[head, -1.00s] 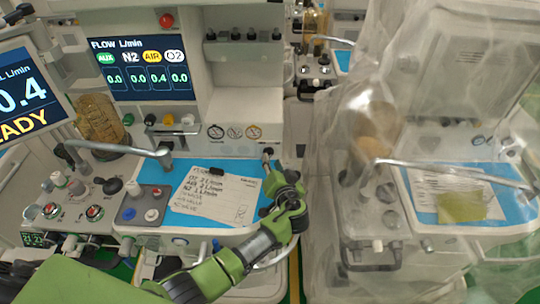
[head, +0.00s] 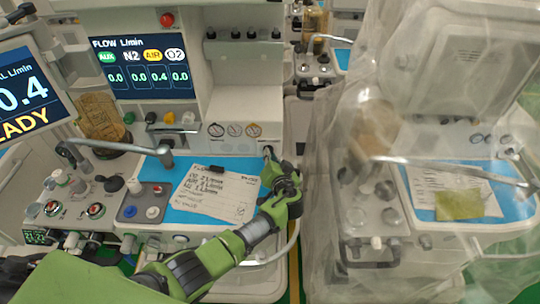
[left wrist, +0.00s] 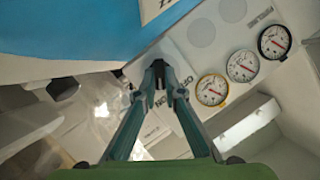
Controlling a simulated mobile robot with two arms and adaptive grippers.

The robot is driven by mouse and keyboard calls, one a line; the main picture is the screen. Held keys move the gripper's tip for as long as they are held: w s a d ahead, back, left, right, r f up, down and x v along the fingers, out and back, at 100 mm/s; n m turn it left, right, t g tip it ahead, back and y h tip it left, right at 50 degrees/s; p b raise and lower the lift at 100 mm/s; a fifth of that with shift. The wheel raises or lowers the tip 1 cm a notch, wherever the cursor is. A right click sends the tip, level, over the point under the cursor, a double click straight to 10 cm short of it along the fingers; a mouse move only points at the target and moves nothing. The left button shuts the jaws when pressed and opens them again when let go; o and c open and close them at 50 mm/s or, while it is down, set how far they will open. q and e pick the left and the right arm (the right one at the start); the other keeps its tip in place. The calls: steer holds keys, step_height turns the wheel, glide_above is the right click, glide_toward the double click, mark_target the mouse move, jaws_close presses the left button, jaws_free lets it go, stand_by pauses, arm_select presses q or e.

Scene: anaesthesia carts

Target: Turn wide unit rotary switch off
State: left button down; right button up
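The wide unit (head: 240,107) is the uncovered cart on the left, with a flow screen and a blue work surface. My left gripper (head: 267,154) reaches its front panel, just right of the three round gauges (head: 234,130). In the left wrist view my left gripper (left wrist: 158,72) has its fingers drawn together at the tips on a small dark rotary switch (left wrist: 158,64), beside printed panel lettering. The fingers hide most of the switch, so its pointer direction cannot be read. My right gripper is not in view.
A paper note (head: 217,192) lies on the blue surface (head: 184,166). A metal arm (head: 120,149) crosses above that surface at left. A second cart under clear plastic (head: 345,200) stands close on the right, with a narrow gap between the carts.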

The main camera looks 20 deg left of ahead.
arm_select(q)
steer(key=shift+a+f, duration=0.1)
steer(key=n+b, duration=0.1)
steer(key=n+h+b, duration=0.1)
steer(key=b, duration=0.1)
steer(key=shift+a+n+h, duration=0.2)
steer(key=shift+n+h, duration=0.1)
steer(key=n+b, duration=0.1)
steer(key=n+h+b, duration=0.1)
steer(key=shift+s+a+n+h, duration=0.1)
steer(key=shift+a+n+h, duration=0.05)
steer(key=shift+n+h, duration=0.15)
steer(key=shift+a+n+t+h, duration=0.15)
steer(key=shift+n+t+h, duration=0.35)
steer(key=shift+n+h, duration=0.25)
steer(key=shift+a+n+t+h, duration=0.1)
steer(key=shift+n+t+h, duration=0.3)
steer(key=shift+n+h, duration=0.65)
steer(key=shift+n+y, duration=0.3)
steer(key=shift+n, duration=0.1)
steer(key=c, duration=2.1)
jaws_free()
steer(key=shift+c, duration=0.2)
